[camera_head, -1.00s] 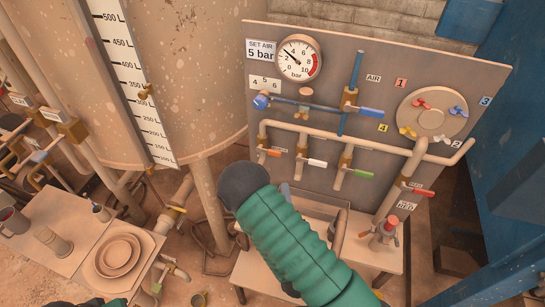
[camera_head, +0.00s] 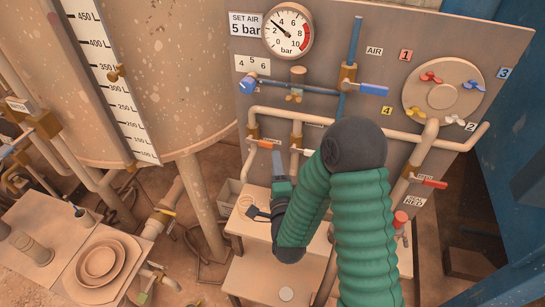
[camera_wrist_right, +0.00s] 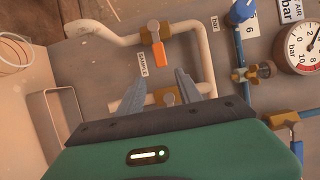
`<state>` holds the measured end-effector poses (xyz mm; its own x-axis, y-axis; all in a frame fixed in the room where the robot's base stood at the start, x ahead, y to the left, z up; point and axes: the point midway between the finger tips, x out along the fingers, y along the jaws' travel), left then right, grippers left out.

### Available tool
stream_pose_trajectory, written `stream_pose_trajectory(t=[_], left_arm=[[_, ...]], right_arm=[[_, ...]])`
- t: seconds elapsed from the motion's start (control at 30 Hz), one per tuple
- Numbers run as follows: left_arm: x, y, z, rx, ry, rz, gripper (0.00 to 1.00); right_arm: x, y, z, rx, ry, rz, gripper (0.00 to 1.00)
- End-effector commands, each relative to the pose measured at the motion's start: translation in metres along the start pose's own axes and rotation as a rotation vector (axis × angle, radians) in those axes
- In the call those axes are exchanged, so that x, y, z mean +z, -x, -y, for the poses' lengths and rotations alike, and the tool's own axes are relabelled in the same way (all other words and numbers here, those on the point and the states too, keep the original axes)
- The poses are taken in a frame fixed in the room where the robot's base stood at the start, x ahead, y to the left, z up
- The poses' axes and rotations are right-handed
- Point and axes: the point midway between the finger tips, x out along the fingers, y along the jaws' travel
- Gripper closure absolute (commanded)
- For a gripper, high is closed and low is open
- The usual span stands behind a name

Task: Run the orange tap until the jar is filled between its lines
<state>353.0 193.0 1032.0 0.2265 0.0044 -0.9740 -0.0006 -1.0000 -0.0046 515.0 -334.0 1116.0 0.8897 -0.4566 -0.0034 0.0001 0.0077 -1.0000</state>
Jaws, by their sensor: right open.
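The orange tap (camera_head: 264,143) is the leftmost of the row on the lower pipe; its orange handle also shows in the right wrist view (camera_wrist_right: 158,55), beside a SAMPLE label. My right gripper (camera_head: 277,160) is close to the tap in the head view, its arm bent down from the elbow. In the right wrist view the gripper (camera_wrist_right: 159,80) is open and empty, and the orange handle lies just beyond the fingertips, apart from them. I cannot clearly make out a jar with lines. My left gripper is out of view.
A neighbouring tap body (camera_wrist_right: 167,96) shows between the fingers in the wrist view. The pressure gauge (camera_head: 287,29) and blue-handled valve (camera_head: 374,89) are higher up.

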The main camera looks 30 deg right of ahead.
Motion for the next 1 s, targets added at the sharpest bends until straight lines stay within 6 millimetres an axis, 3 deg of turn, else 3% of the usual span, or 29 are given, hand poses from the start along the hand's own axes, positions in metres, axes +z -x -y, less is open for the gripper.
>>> stream_pose_trajectory(t=[0.03,0.1,0.23,0.3,0.5,0.83,1.0], left_arm=[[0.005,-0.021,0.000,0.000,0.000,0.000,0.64],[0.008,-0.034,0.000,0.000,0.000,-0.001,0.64],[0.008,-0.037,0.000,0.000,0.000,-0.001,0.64],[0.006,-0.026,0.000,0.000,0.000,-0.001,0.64],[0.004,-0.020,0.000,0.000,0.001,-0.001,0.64],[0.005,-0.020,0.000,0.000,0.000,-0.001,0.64],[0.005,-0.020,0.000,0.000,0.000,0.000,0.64]], right_arm=[[0.001,-0.001,-0.008,-0.008,0.002,0.001,0.58],[0.001,-0.002,-0.008,-0.008,0.005,0.003,0.58],[0.004,-0.031,-0.001,-0.006,0.005,0.001,0.58],[0.004,-0.047,0.004,0.001,0.005,0.001,0.58],[0.002,-0.080,0.002,0.002,0.003,0.002,0.58],[0.002,-0.086,0.001,0.001,0.004,0.003,0.58],[0.003,-0.086,0.001,0.000,0.005,0.003,0.79]])
